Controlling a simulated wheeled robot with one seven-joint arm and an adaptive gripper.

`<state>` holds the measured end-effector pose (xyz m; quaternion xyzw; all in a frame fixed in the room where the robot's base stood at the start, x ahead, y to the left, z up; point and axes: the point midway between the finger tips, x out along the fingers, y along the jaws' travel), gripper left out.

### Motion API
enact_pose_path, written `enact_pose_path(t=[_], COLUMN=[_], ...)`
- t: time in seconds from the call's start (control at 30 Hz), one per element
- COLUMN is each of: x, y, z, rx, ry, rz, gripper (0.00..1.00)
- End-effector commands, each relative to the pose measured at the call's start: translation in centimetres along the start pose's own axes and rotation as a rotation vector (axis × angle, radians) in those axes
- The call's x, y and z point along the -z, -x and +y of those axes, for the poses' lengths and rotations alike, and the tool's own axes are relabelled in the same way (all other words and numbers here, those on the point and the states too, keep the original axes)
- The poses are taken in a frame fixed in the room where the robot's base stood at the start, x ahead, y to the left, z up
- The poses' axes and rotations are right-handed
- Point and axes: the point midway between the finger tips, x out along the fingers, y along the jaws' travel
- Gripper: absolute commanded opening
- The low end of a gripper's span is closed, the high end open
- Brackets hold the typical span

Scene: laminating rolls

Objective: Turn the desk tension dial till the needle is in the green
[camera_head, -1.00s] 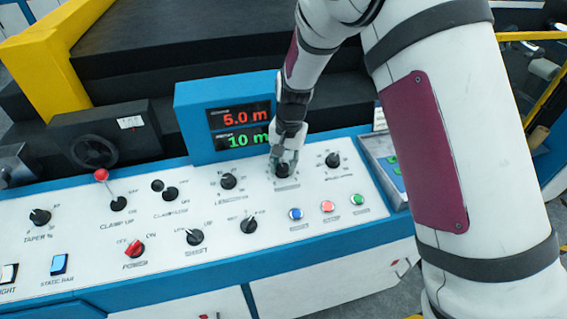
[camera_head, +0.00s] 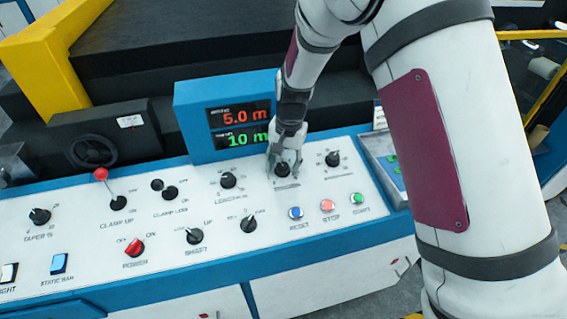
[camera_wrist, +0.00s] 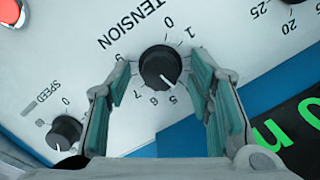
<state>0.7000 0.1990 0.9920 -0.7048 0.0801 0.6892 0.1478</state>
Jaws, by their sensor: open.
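The tension dial is a round black knob with a white pointer line. In the head view the dial (camera_head: 283,171) is on the white desk panel, partly covered by my fingers. My gripper (camera_head: 284,164) is open at the dial, with one finger on each side; in the wrist view my gripper (camera_wrist: 160,76) shows gaps between both green pads and the knob. I can make out no needle or green zone.
The speed dial (camera_head: 332,160) is close on the right, and the length dial (camera_head: 228,181) on the left. Blue (camera_head: 295,213), red (camera_head: 328,206) and green (camera_head: 358,199) buttons lie in front. The display box (camera_head: 190,128), reading 5.0 m and 10 m, stands behind to the left.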

Motion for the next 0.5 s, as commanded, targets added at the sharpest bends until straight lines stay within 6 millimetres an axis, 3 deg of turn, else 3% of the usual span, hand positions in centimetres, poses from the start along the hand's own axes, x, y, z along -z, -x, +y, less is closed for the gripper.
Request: enact_pose_path(t=[0.17, 0.5], x=[0.1, 0.0], y=[2.2, 8.9], z=[-0.1, -0.1], rx=[0.003, 0.002], ry=[0.002, 0.001], rz=[0.004, 0.003], gripper=[0.48, 0.48])
